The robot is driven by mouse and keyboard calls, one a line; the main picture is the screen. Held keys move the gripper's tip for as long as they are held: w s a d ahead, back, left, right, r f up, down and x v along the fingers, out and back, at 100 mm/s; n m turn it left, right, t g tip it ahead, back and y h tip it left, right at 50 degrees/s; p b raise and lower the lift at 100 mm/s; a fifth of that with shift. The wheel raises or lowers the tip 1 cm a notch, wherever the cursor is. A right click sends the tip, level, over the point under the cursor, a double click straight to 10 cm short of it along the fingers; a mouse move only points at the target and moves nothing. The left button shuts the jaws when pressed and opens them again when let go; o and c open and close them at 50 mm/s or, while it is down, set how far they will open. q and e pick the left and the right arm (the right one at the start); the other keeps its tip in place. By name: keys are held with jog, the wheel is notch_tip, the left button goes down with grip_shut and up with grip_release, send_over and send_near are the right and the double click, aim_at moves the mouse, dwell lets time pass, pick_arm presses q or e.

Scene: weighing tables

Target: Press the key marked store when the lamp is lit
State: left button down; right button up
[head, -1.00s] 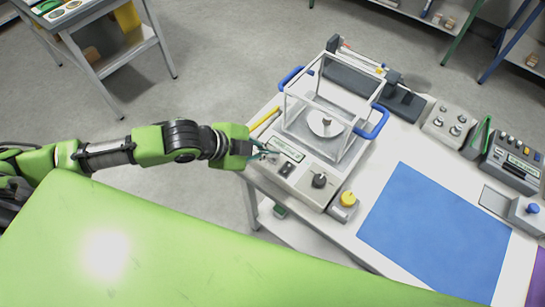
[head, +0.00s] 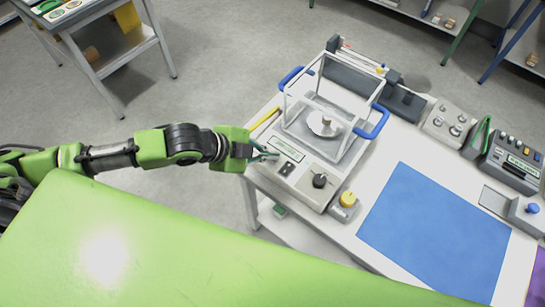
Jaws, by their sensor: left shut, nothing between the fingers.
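A balance (head: 302,178) with a clear draught shield (head: 325,95) and blue side handles stands on the white table. Its front panel has a display (head: 288,149), small dark keys (head: 286,168) and a black knob (head: 319,181). No marking is legible, so I cannot tell which key is the store key or whether a lamp is lit. A small tan object (head: 332,128) is on the round pan inside the shield. My left gripper (head: 270,155) is shut and empty at the panel's left front, by the display and keys; I cannot tell if it touches. My right gripper is not in view.
A yellow-topped knob unit (head: 347,200) stands at the balance's right front corner. A blue mat (head: 435,235) lies to the right. Farther right are a grey box with several weights (head: 449,125) and a keyed device with a green display (head: 515,160).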

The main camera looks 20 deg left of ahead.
pick_arm(q)
jog(key=shift+f, duration=0.3)
dwell(0.4)
jog(key=shift+r, duration=0.15)
jog(key=shift+r+p, duration=0.65)
jog(key=shift+p, duration=0.3)
notch_tip(320, 180, up, 5)
jog(key=p, duration=0.5)
jog(key=shift+r+p, duration=0.1)
jog(key=shift+p, duration=0.2)
